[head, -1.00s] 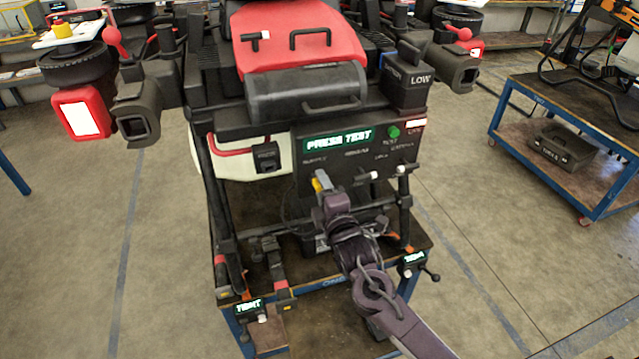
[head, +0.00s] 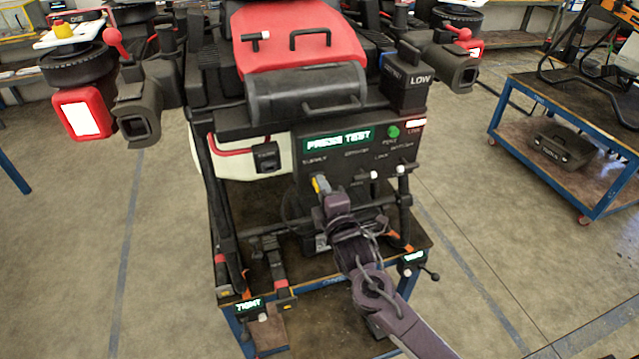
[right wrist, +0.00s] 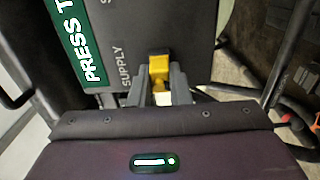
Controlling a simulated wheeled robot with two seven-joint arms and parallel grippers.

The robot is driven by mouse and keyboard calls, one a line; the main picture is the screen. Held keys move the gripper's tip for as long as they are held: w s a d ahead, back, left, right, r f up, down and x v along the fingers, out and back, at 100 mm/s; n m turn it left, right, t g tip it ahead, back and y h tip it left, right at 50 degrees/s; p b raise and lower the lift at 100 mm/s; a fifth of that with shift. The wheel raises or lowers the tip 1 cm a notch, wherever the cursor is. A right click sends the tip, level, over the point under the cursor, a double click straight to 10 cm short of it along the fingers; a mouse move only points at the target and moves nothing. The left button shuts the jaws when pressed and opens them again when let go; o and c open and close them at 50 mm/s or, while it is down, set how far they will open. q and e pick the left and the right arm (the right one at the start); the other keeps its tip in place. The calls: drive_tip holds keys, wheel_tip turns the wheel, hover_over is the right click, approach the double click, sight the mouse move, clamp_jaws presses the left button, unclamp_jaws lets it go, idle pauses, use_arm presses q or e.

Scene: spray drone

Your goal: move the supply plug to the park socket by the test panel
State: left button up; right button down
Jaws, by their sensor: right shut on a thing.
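The drone's test panel (head: 385,150) has a green PRESS TEST display (head: 338,138) and a SUPPLY label; both also show in the right wrist view. The yellow supply plug (head: 321,184) is at the panel below the SUPPLY label. It also shows in the right wrist view (right wrist: 159,70) between the fingers. My right gripper (right wrist: 160,88) is shut on the plug; in the head view it (head: 326,194) reaches up from the lower right. The plug's front end is hidden, so I cannot tell how deep it sits. I cannot make out the park socket. My left gripper is not in view.
The drone stands on a blue-framed bench (head: 315,285) with TIGHT-style tags at its front corners. White-tipped levers (head: 374,175) are right of the plug. Black frame legs flank the panel. A blue cart (head: 540,150) stands at the right.

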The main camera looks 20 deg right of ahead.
drive_tip(key=shift+s, duration=0.15)
drive_tip(key=s+p, duration=0.3)
drive_tip(key=s, duration=0.2)
drive_tip(key=shift+s+d, duration=0.1)
drive_tip(key=shift+s, duration=0.25)
idle(0.8)
